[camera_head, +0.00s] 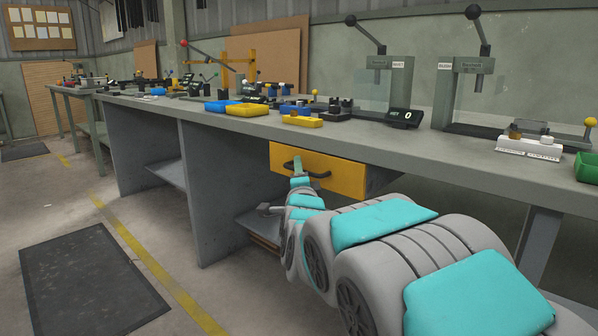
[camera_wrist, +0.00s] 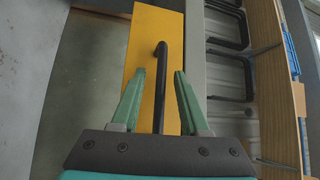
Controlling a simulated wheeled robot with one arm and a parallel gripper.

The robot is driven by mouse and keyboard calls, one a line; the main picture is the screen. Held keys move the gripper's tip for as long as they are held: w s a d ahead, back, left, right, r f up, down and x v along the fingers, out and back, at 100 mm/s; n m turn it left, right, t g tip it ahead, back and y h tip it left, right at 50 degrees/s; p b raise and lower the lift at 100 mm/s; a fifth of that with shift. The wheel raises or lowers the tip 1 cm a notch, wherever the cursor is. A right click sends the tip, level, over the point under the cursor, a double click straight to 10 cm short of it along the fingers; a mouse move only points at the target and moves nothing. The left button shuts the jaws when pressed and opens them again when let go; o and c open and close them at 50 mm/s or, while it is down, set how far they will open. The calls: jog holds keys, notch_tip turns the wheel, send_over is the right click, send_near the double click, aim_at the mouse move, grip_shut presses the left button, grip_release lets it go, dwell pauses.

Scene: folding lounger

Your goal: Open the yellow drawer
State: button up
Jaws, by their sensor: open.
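The yellow drawer (camera_head: 345,176) is under the grey workbench top, its front facing me. Its black bar handle (camera_head: 319,174) is fixed to the front; my gripper partly covers it in the head view. In the wrist view the yellow front (camera_wrist: 146,40) and the handle (camera_wrist: 161,62) show close up. My gripper (camera_wrist: 160,76) is open, with one green finger on each side of the handle and visible gaps to it. The gripper (camera_head: 297,170) also shows at the handle in the head view. I cannot tell whether the drawer stands slightly out.
The workbench (camera_head: 420,147) carries yellow and blue trays, a digital display (camera_head: 403,118) and two lever presses. A grey side panel (camera_head: 222,190) stands left of the drawer. The floor left of my arm is clear, with a dark mat (camera_head: 88,285).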

jog(key=shift+w+r, duration=0.1)
jog(key=shift+w, duration=0.2)
grip_shut()
dwell(1.3)
